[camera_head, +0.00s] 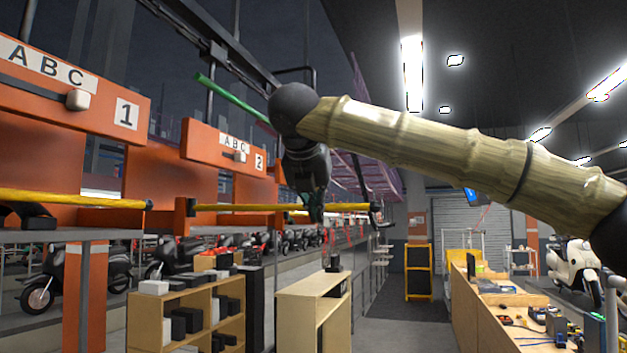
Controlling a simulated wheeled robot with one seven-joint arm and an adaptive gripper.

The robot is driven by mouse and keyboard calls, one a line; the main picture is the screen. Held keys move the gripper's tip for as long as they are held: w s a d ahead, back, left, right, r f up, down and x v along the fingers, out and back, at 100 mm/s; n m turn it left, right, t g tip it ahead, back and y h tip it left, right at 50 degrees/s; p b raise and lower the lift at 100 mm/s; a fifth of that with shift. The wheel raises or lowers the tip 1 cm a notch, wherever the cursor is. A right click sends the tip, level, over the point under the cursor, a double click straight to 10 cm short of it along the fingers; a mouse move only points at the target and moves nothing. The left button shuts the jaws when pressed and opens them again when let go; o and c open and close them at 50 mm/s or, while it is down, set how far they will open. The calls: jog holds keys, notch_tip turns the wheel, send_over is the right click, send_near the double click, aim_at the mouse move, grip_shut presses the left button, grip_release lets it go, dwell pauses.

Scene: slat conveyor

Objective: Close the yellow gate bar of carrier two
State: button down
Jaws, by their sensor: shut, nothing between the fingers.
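Carrier two is an orange hanging carrier (200,144) left of centre, marked with a "2" plate and an ABC slider panel. Its yellow gate bar (235,207) runs roughly level from a dark end at the orange post on the left towards the right. Yellow bar also shows right of my gripper, up to about a dark hook-like end; I cannot tell whether it is all one bar. My gripper (316,212) points down at the bar's right part, shut and empty. It overlaps the bar in the picture; contact cannot be told. Whether the bar is latched cannot be seen.
Carrier one (60,95) hangs at the left with its own yellow bar (70,199). A green bar (230,98) slants behind my arm. Wooden shelves (185,310) and a cabinet (312,300) stand below. A cluttered workbench (500,310) is at the right, with open floor between.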

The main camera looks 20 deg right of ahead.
jog(key=w+p, duration=0.1)
jog(key=w+d+p, duration=0.1)
jog(key=w, duration=0.1)
jog(key=w+d+p, duration=0.1)
jog(key=shift+w+d, duration=0.15)
jog(key=shift+w, duration=0.05)
dwell(0.5)
